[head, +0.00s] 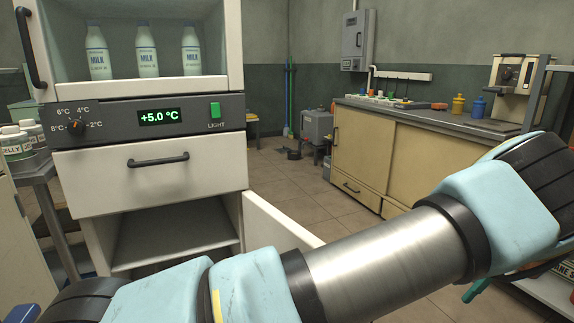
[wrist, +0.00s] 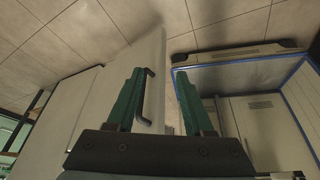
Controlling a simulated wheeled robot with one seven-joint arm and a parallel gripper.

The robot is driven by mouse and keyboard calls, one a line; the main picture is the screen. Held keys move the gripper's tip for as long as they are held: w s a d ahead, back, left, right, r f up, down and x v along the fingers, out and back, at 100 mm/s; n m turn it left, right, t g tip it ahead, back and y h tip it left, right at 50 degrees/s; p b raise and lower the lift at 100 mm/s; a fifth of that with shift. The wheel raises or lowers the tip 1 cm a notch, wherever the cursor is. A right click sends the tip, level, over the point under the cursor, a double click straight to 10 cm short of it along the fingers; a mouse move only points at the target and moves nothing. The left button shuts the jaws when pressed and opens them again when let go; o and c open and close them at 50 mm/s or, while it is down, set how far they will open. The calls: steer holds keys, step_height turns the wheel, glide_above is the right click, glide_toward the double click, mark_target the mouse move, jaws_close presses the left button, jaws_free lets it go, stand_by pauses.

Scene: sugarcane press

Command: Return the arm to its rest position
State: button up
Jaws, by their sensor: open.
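My gripper (wrist: 160,72) shows in the wrist view with its two green fingers apart and nothing gripped. A pale door (wrist: 112,50) with a dark bar handle (wrist: 146,98) shows behind the fingers. The handle appears between them, close to the left finger; I cannot tell whether they touch. My arm (head: 385,262) stretches across the lower part of the head view, from bottom left to right.
A white cabinet (head: 150,182) stands at left, milk bottles (head: 146,50) in its upper compartment. Its lower door (head: 272,222) hangs open, partly behind my arm. A jar stand (head: 38,165) is at far left. A counter (head: 425,115) runs along the right. Tiled floor (head: 295,180) lies between.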

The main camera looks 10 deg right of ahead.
steer(key=w+a+r+m+g+h, duration=0.1)
steer(key=w+a+r, duration=0.1)
steer(key=w+a, duration=0.5)
steer(key=w+a+r+m+g, duration=0.1)
steer(key=w+a+r, duration=0.1)
steer(key=w+a, duration=0.6)
steer(key=w+a+r+m+h, duration=0.1)
steer(key=w+a+r+m, duration=0.1)
steer(key=w+a, duration=0.5)
steer(key=w+a+r+m+h, duration=0.1)
steer(key=w+a+r+m, duration=0.15)
steer(key=a, duration=0.85)
steer(key=s+a+r+m+t+h, duration=0.15)
steer(key=s+a+m, duration=0.3)
steer(key=a, duration=0.75)
steer(key=s+a+r+m+t, duration=0.15)
steer(key=s+a+m, duration=0.35)
steer(key=a, duration=0.8)
steer(key=w+p+v, duration=0.2)
steer(key=p+v, duration=1.8)
steer(key=shift+w+d+r+g, duration=0.3)
steer(key=shift+r+g, duration=0.1)
steer(key=shift+r, duration=0.2)
steer(key=shift+a+n, duration=0.15)
steer(key=shift+n, duration=0.15)
